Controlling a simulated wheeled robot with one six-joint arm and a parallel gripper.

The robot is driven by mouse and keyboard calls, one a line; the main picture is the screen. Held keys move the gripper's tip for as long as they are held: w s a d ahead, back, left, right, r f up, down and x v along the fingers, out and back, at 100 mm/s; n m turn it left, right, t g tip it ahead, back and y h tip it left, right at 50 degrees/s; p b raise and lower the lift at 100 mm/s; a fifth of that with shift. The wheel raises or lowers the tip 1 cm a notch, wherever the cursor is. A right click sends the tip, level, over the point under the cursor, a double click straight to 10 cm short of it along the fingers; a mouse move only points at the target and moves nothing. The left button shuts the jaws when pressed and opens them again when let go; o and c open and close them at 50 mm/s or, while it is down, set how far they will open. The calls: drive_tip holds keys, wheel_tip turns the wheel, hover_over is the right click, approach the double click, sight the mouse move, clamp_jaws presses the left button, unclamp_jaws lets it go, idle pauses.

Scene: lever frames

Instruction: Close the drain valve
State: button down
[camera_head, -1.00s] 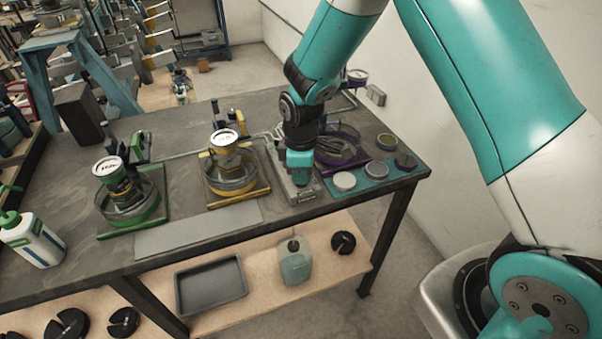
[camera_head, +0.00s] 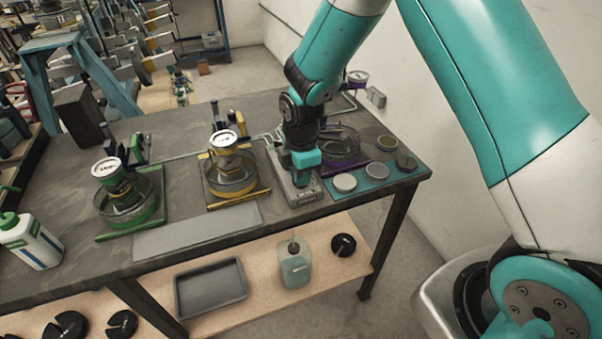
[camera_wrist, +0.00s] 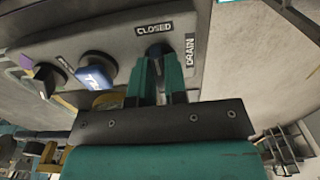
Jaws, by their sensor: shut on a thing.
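The grey control panel (camera_head: 308,197) stands near the front edge of the dark bench (camera_head: 180,173). It also shows in the wrist view (camera_wrist: 117,42), with a "CLOSED" label (camera_wrist: 154,29) and a "DRAIN" label (camera_wrist: 190,52). My gripper (camera_wrist: 160,68) is shut on the dark drain valve handle (camera_wrist: 158,48), beside both labels. The handle is mostly hidden by the fingers, so its exact angle cannot be told. In the head view my gripper (camera_head: 302,182) reaches down onto the panel, and the handle is hidden.
On the panel are a blue-labelled handle (camera_wrist: 94,72) and a dark knob (camera_wrist: 46,78). Glass-dish stations with gauges stand on green (camera_head: 128,229), yellow (camera_head: 238,201) and purple (camera_head: 341,165) bases. A teal mat (camera_head: 367,185) holds round dishes. A wall is at the right.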

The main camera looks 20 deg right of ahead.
drive_tip(key=c, duration=1.2)
unclamp_jaws()
drive_tip(key=shift+o, duration=0.2)
drive_tip(key=shift+r, duration=0.1)
wheel_tip(320, 180, up, 17)
drive_tip(key=b, duration=0.2)
drive_tip(key=shift+r, duration=0.15)
drive_tip(key=s+a+r+m+y, duration=0.1)
drive_tip(key=s+m, duration=0.4)
drive_tip(key=s, duration=0.7)
drive_tip(key=s+a+r+m+y, duration=0.2)
drive_tip(key=s+m, duration=0.4)
drive_tip(key=s, duration=0.6)
drive_tip(key=shift+s+a+r+y, duration=0.15)
drive_tip(key=shift+s+a+y, duration=0.25)
drive_tip(key=shift+a+y, duration=0.35)
